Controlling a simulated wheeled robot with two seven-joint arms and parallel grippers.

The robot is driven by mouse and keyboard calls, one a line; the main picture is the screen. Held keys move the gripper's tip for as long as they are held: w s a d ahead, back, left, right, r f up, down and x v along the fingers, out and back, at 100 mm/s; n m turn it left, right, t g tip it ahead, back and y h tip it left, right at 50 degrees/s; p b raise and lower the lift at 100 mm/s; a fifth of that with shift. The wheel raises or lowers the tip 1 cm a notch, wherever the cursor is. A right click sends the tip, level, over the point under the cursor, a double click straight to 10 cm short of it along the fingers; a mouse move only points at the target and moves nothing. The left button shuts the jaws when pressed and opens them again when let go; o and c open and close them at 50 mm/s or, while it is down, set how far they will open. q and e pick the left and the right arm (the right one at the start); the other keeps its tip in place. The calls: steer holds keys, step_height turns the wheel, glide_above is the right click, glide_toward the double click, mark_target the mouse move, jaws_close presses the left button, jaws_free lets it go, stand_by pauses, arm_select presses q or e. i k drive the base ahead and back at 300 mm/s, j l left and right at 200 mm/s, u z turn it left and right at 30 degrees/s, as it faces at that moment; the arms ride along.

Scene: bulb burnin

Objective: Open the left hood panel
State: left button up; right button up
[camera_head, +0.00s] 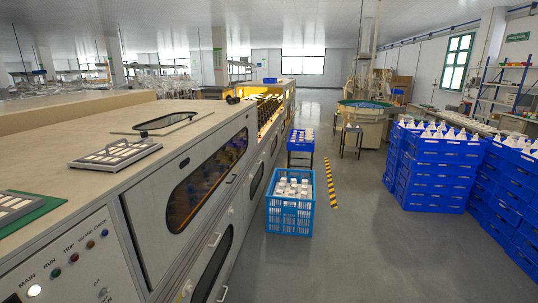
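A long cream machine (60,135) runs along the left side. Its aisle-facing side has a large grey panel (146,222) with a long rounded dark window (208,178), which looks closed. A small dark slot (184,163) sits near the panel's upper edge and a handle (229,179) shows below the window. I cannot tell for certain that this is the left hood panel. Neither of my grippers is in view.
A control face with a lit button (34,291) is at lower left. A light-blue crate (290,216) of white items stands on the floor beside the machine. Dark-blue crates (435,172) are stacked at right. The grey floor (340,262) between is clear.

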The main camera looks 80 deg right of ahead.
mark_target(147, 203)
steer(key=z, duration=2.35)
steer(key=i+l, duration=0.1)
steer(key=i, duration=0.15)
steer(key=z, duration=0.05)
